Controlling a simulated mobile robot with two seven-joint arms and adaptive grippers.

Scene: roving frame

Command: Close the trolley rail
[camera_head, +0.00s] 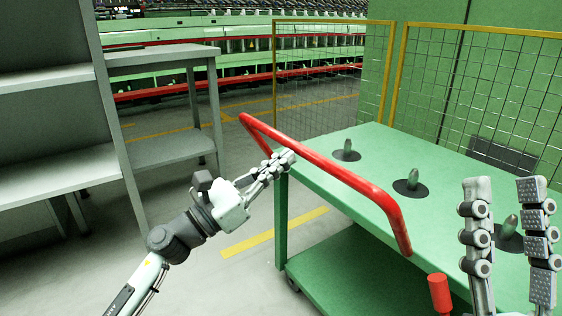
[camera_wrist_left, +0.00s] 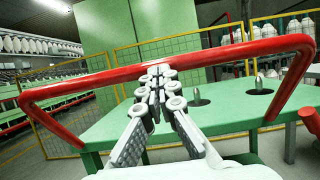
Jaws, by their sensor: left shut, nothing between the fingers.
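The red trolley rail (camera_head: 335,169) is a bent bar standing raised along the near left edge of the green trolley (camera_head: 325,180); it also spans the left wrist view (camera_wrist_left: 215,57). My left gripper (camera_head: 285,158) is shut and empty, its fingertips at the outer side of the rail's long bar. In the left wrist view the left gripper (camera_wrist_left: 157,72) has its closed tips against or very near the bar's middle. My right gripper (camera_head: 504,186) is open and empty over the right part of the trolley, hiding part of its top.
Several dark discs with upright pegs (camera_head: 411,183) sit on the trolley top. A short red cylinder (camera_head: 440,292) stands at the trolley's near corner. A grey shelf (camera_head: 45,135) stands at left, and a yellow-framed mesh fence (camera_head: 335,75) stands behind. Floor between shelf and trolley is clear.

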